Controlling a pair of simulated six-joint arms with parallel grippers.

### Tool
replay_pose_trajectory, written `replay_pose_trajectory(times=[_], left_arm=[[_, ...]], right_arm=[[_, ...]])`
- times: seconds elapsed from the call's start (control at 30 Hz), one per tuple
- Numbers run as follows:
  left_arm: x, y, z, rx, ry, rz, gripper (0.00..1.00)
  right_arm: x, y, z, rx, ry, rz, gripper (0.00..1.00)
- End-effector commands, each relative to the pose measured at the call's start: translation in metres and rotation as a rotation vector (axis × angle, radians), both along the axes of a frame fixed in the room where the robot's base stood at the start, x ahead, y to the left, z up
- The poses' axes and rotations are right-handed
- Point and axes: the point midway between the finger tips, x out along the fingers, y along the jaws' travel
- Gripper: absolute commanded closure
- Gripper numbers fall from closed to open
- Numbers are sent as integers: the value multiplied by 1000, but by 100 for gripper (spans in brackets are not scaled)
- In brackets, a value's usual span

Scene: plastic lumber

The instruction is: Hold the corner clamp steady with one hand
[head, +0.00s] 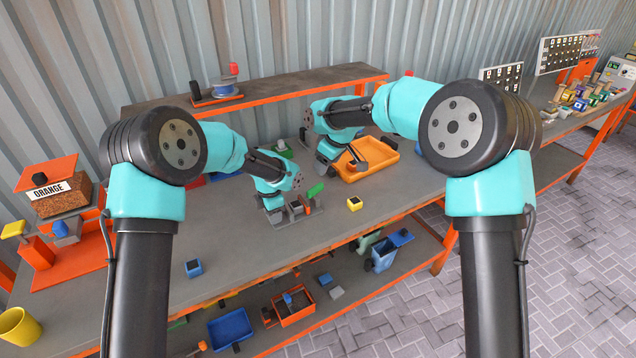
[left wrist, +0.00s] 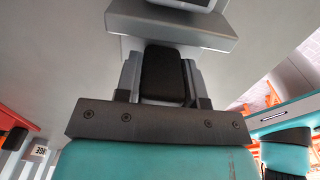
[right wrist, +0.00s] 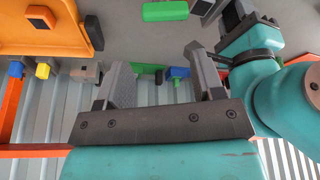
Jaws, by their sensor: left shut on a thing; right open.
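The grey corner clamp (head: 300,210) lies on the workbench in the middle of the head view. My left gripper (head: 273,208) is at its left end. In the left wrist view, my left fingers (left wrist: 162,78) are shut on a black block on the clamp, with its grey body (left wrist: 180,35) beyond. A green piece (head: 316,190) is at the clamp's right end in the head view; I cannot tell if it is attached. My right gripper (head: 323,160) is behind the clamp, left of the orange tray, open and empty between its fingers in the right wrist view (right wrist: 163,78).
The orange tray (head: 375,172) holds a dark item. A yellow mug (head: 18,327) is at the left front. The bench front around the blue block is mostly free.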

Motion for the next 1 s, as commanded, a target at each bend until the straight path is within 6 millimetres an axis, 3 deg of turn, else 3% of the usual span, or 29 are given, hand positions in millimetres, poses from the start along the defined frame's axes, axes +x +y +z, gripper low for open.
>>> replay_pose_trajectory(times=[0.17, 0.6, 1.0], left_arm=[[0, 0, 0, 0, 0, 0, 100], [0, 0, 0, 0, 0, 0, 100], [0, 0, 0, 0, 0, 0, 100]], right_arm=[[18, 1, -2, -49, 20, 179, 55], [47, 2, -2, -87, 68, 699, 55], [56, 2, -1, -9, 60, 1202, 55]])
